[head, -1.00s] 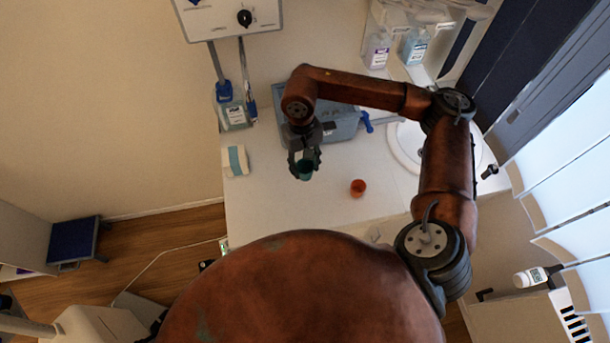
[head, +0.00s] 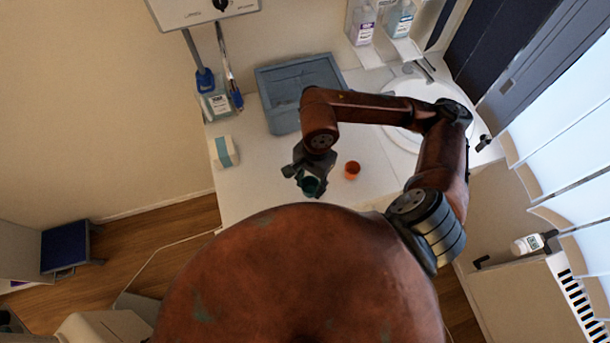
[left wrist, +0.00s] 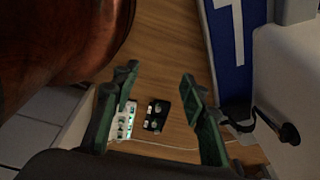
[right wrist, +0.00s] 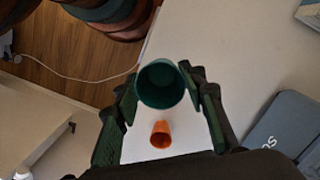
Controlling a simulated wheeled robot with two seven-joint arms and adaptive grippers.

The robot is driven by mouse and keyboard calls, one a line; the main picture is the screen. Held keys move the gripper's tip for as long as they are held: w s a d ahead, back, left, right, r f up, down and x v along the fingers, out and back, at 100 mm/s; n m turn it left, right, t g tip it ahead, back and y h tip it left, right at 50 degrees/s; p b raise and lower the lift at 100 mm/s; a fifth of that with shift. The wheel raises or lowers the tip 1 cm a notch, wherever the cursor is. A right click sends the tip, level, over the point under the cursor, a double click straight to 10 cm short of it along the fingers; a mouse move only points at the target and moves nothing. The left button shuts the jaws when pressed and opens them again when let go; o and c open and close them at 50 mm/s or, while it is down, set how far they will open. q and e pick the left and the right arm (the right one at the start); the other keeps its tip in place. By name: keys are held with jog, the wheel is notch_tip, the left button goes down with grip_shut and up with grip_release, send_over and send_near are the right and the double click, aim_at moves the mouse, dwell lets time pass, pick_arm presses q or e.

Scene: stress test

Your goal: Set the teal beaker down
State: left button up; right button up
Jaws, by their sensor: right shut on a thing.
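The teal beaker (head: 311,187) is in my right gripper (head: 309,180), near the front edge of the white counter in the head view. In the right wrist view the teal beaker (right wrist: 161,84) sits between the two fingers of my right gripper (right wrist: 163,88), its open mouth towards the camera. I cannot tell whether its base touches the counter. My left gripper (left wrist: 158,88) shows in the left wrist view with its fingers wide apart and nothing between them, above the wooden floor.
An orange cup (head: 351,170) stands on the counter (head: 262,165) close to the beaker; the right wrist view shows it too (right wrist: 161,134). A blue-grey bin (head: 285,88), a white and teal box (head: 223,152), bottles (head: 362,25) and a sink (head: 415,95) are further back.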

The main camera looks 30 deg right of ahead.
jog(key=shift+s+f+m, duration=0.1)
jog(key=shift+s+m, duration=0.15)
jog(key=shift+m, duration=0.05)
jog(key=shift+w+d, duration=0.1)
jog(key=w+d+f+p, duration=0.1)
jog(key=w+d+f, duration=0.3)
jog(key=w+d+f+p, duration=0.2)
jog(key=w+d+f, duration=0.2)
jog(key=d, duration=0.1)
jog(key=shift+w+d+f, duration=0.15)
jog(key=shift+w+f, duration=0.15)
jog(key=shift+f, duration=0.1)
jog(key=shift+w+d+f, duration=0.15)
jog(key=shift+f, duration=0.1)
jog(key=shift+w+d+f, duration=0.2)
jog(key=shift+f, duration=0.25)
notch_tip(320, 180, down, 2)
jog(key=shift+s+f+p, duration=0.1)
jog(key=shift+f+p, duration=0.05)
jog(key=shift+p, duration=0.55)
jog(key=shift+f, duration=0.25)
pick_arm(q)
jog(key=r, duration=0.4)
jog(key=shift+s+r, duration=0.1)
jog(key=shift+s, duration=0.2)
